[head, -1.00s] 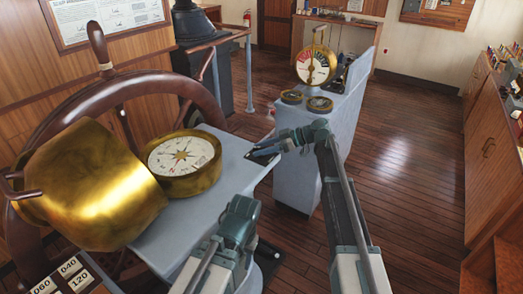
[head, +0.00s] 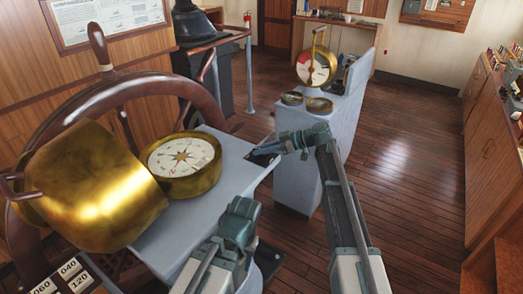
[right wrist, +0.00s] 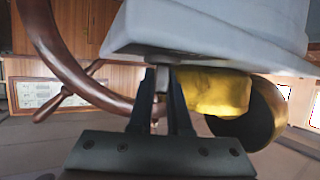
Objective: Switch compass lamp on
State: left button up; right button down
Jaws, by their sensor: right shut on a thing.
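The brass compass (head: 180,160) with a white card sits on a grey stand (head: 200,205), beside a large brass hood (head: 95,190) lying to its left. My right gripper (head: 263,158) is at the stand's right edge, its tips partly hidden there. In the right wrist view its two dark fingers (right wrist: 161,85) are shut on a small grey piece (right wrist: 161,78) below the stand's edge; I cannot tell whether it is the lamp switch or its setting. The brass hood also shows there (right wrist: 218,92).
A wooden steering wheel (head: 130,88) stands behind the compass. A grey console (head: 335,130) with a brass telegraph dial (head: 312,68) and two round brass gauges stands beyond my right gripper. Open wooden floor (head: 415,170) lies to the right.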

jog(key=m+t, duration=0.1)
jog(key=t, duration=0.1)
jog(key=m+t+h, duration=0.1)
jog(key=m, duration=0.1)
jog(key=m+t+h, duration=0.1)
jog(key=m+t, duration=0.1)
jog(key=shift+s+t, duration=0.3)
jog(key=m+t+h, duration=0.2)
jog(key=m, duration=0.1)
jog(key=m+t+h, duration=0.2)
jog(key=h, duration=0.1)
jog(key=shift+w+m+t, duration=0.2)
jog(key=shift+m+t, duration=0.1)
jog(key=shift+m, duration=0.1)
jog(key=shift+m+h, duration=0.3)
jog(key=shift+h, duration=0.1)
jog(key=c, duration=0.9)
grip_release()
jog(key=shift+o, duration=0.2)
jog(key=p+v, duration=0.5)
jog(key=v, duration=0.8)
jog(key=shift+s+d, duration=0.25)
jog(key=shift+s, duration=0.05)
